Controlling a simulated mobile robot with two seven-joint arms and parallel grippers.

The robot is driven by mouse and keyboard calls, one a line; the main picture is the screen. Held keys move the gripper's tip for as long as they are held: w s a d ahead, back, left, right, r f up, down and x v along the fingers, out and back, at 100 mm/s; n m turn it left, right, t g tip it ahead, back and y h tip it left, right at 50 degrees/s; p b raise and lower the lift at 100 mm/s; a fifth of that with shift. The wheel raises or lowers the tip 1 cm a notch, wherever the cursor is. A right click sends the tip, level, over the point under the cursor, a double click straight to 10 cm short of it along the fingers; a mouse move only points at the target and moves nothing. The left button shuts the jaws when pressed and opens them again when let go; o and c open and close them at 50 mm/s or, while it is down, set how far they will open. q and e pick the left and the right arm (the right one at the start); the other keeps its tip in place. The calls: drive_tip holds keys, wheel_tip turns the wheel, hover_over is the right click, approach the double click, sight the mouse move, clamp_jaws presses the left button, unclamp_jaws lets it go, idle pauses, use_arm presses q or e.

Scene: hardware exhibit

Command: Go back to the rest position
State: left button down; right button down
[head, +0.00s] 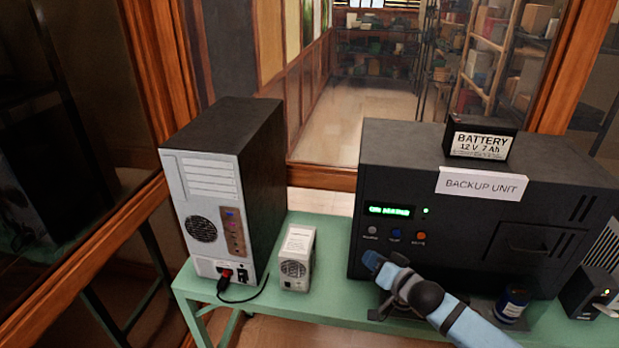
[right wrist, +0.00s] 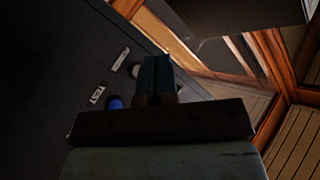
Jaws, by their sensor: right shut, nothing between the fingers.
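My right gripper (head: 372,260) is in front of the lower left of the black backup unit (head: 480,205), just below its row of buttons. It is shut and empty. The right arm comes in from the bottom right. In the right wrist view the shut fingers (right wrist: 157,72) lie in front of the unit's dark face, next to a blue button (right wrist: 115,103). I cannot tell whether they touch the face. The unit's green display (head: 389,211) is lit. My left gripper is not in view.
A computer tower (head: 215,200) with a cable and a small white power supply (head: 297,258) stand left on the green table (head: 325,245). A battery (head: 480,143) sits on the unit. A dark blue jar (head: 512,303) and a small black box (head: 590,291) stand at right.

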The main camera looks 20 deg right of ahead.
drive_tip(key=s+a+f+n+g, duration=0.1)
drive_tip(key=s+a+f, duration=0.3)
drive_tip(key=s, duration=0.4)
drive_tip(key=s+a+f+n+g, duration=0.2)
drive_tip(key=s+a+f+n, duration=0.2)
drive_tip(key=s, duration=0.4)
drive_tip(key=s+a+f+n+g, duration=0.2)
drive_tip(key=s+a+f, duration=0.4)
drive_tip(key=s+a, duration=0.1)
drive_tip(key=shift+s+a+n+h+p, duration=0.3)
drive_tip(key=shift+s+h+p, duration=0.15)
drive_tip(key=shift+s, duration=0.15)
drive_tip(key=shift+f, duration=0.1)
